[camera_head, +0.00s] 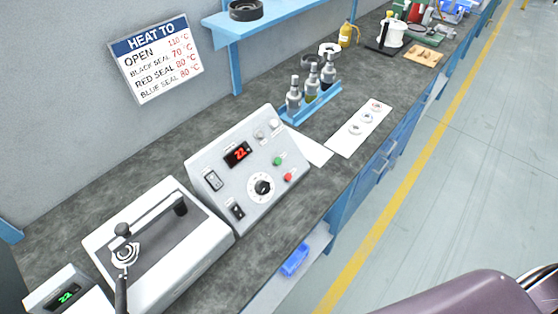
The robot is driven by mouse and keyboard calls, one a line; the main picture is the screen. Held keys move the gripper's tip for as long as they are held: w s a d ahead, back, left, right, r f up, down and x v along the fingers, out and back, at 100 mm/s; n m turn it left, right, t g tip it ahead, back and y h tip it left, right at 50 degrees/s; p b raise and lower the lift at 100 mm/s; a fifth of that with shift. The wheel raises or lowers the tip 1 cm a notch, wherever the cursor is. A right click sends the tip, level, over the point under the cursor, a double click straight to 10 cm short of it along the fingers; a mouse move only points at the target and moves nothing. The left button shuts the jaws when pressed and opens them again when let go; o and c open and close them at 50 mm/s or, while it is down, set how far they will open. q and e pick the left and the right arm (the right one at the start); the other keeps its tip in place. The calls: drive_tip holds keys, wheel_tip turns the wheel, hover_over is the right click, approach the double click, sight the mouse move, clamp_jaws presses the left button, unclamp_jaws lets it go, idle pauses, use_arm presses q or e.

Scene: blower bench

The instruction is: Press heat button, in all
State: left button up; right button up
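A grey control box (222,195) with a sloped panel stands on the bench. Its panel carries a red digital display (238,154) that seems to read 22, a green button (278,161), a red button (289,177) and a black dial (263,187). The small labels are unreadable, so I cannot tell which one is the heat button. Neither of my grippers is in view.
A white lever device (195,247) and a small box with a green display (67,296) stand left of the control box. Bottles stand in a blue tray (314,105) behind it. A wall sign (155,59) lists temperatures. A purple rounded object (480,300) is at lower right.

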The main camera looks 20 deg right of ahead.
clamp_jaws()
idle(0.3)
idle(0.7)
